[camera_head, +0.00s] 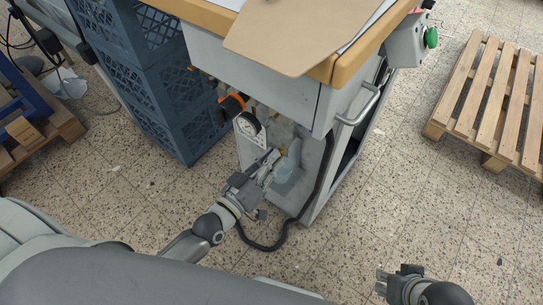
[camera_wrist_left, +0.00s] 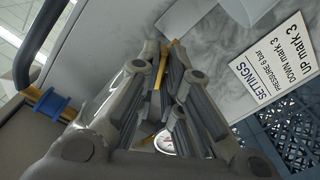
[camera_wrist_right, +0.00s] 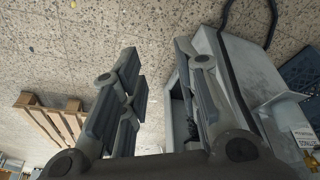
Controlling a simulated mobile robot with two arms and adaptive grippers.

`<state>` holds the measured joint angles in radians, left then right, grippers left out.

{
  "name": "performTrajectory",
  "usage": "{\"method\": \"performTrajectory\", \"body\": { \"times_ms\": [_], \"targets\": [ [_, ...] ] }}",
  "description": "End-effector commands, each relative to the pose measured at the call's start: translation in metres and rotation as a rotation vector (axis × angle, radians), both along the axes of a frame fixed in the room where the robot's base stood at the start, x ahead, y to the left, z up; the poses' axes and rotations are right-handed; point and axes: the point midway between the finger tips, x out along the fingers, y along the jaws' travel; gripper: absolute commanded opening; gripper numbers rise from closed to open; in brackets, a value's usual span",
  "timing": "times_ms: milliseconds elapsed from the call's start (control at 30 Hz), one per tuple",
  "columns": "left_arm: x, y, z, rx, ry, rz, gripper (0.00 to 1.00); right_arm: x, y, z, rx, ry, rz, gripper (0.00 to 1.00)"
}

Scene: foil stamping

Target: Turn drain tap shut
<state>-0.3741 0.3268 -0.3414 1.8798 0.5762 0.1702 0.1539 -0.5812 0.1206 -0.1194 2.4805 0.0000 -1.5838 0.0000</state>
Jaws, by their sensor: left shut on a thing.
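The drain tap (camera_wrist_left: 155,102) shows in the left wrist view as a narrow yellow piece between my left fingers, partly hidden by them. My left gripper (camera_head: 274,160) reaches the lower front of the grey machine, below the round gauge and beside a clear bowl (camera_head: 285,171). In the left wrist view its fingers are close together around the yellow piece. In the head view the tap is mostly hidden by the gripper, so its turn angle cannot be told. My right gripper (camera_wrist_right: 157,55) is open and empty, above the floor right of the machine.
The grey machine (camera_head: 262,78) has a wooden top with a brown board (camera_head: 290,35). A round gauge (camera_head: 248,125) and orange knob (camera_head: 233,104) sit close above my left gripper. A black hose (camera_head: 265,245) loops on the floor. Blue crates (camera_head: 150,90) stand left; a pallet (camera_head: 495,105) lies right.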

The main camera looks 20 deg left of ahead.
Motion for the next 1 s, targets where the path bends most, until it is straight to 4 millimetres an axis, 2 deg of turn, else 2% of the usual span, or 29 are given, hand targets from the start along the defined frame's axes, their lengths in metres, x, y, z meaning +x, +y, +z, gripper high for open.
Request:
{"method": "performTrajectory", "body": {
  "times_ms": [233, 267, 300, 600, 800, 1000],
  "targets": [
    [-0.001, 0.000, 0.002, 0.135, -0.045, -0.001, 0.00, 0.001, 0.000, 0.019, 0.000, -0.002, 0.000, 0.29],
    [-0.001, 0.000, 0.002, 0.153, -0.051, -0.001, 0.00, 0.003, 0.001, 0.013, 0.001, 0.002, 0.000, 0.29],
    [-0.001, 0.000, 0.002, 0.177, -0.060, -0.001, 0.00, 0.006, 0.001, -0.001, -0.001, 0.013, 0.001, 0.29],
    [-0.001, -0.001, 0.001, 0.350, -0.123, -0.001, 0.00, 0.017, 0.004, -0.067, 0.000, 0.045, 0.006, 0.29],
    [-0.001, 0.000, 0.001, 0.444, -0.158, 0.000, 0.00, 0.015, 0.005, -0.100, -0.001, 0.060, 0.009, 0.29],
    [-0.001, 0.000, 0.000, 0.506, -0.180, -0.001, 0.00, 0.012, 0.005, -0.122, -0.002, 0.070, 0.011, 0.29]
  ]
}}
